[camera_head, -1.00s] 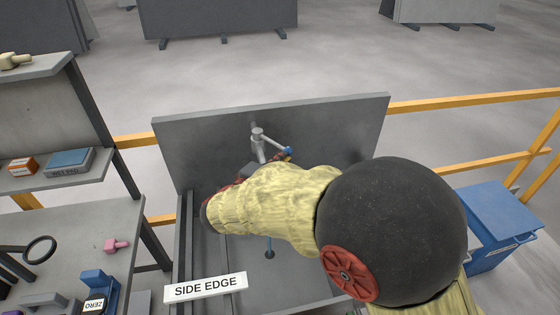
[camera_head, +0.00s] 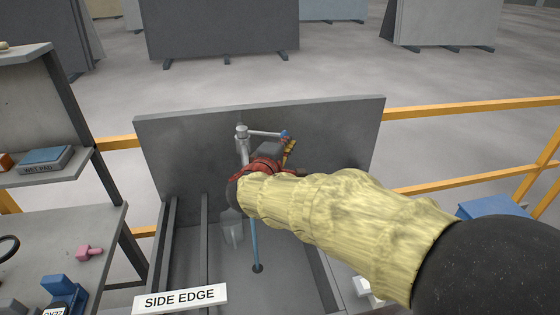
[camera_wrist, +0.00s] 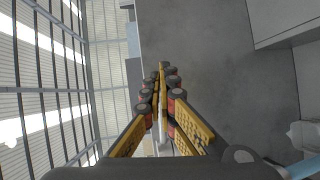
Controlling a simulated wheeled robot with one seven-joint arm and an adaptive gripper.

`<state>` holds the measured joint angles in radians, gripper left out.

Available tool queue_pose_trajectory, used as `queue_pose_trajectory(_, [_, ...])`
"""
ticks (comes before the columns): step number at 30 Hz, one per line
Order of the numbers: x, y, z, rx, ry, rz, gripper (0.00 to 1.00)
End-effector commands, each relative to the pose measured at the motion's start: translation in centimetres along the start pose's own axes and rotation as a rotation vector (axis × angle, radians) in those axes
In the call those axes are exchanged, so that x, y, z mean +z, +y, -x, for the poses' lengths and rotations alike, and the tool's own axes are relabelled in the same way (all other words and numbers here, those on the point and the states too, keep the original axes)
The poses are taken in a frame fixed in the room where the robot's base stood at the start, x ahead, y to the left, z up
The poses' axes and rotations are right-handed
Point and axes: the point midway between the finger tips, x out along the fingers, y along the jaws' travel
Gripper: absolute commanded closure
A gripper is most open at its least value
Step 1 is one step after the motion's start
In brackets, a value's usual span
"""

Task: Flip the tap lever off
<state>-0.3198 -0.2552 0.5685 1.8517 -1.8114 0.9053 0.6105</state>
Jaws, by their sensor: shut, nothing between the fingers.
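The tap is a pale grey post (camera_head: 242,150) standing in the trough in front of the dark back panel. From its top a thin lever (camera_head: 263,134) runs almost level to the right and ends in a blue tip (camera_head: 285,135). My gripper (camera_head: 289,146) is shut and empty, its yellow and dark fingertips right at the blue tip; whether they touch is unclear. My red and dark wrist covers the lower part of the post. In the wrist view my gripper's fingers (camera_wrist: 163,75) are together, and the lever cannot be made out clearly.
The back panel (camera_head: 340,130) stands close behind the tap. A blue rod (camera_head: 254,245) rises from the trough floor below my wrist. A "SIDE EDGE" sign (camera_head: 180,298) is at the front, and shelves with a grey-blue box (camera_head: 48,160) stand left. Yellow rails (camera_head: 440,103) run behind.

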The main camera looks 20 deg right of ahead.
Motion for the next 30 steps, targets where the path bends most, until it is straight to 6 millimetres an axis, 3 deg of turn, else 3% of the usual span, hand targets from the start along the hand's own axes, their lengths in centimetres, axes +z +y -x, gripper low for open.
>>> queue_pose_trajectory(1, [0.2,-0.6,-0.8,0.000,-0.003,-0.002,1.00])
queue_pose_trajectory(13, [0.1,0.5,-4.5,0.000,-0.002,-0.001,1.00])
queue_pose_trajectory(30, [-0.2,1.4,-5.9,0.004,-0.001,-0.002,1.00])
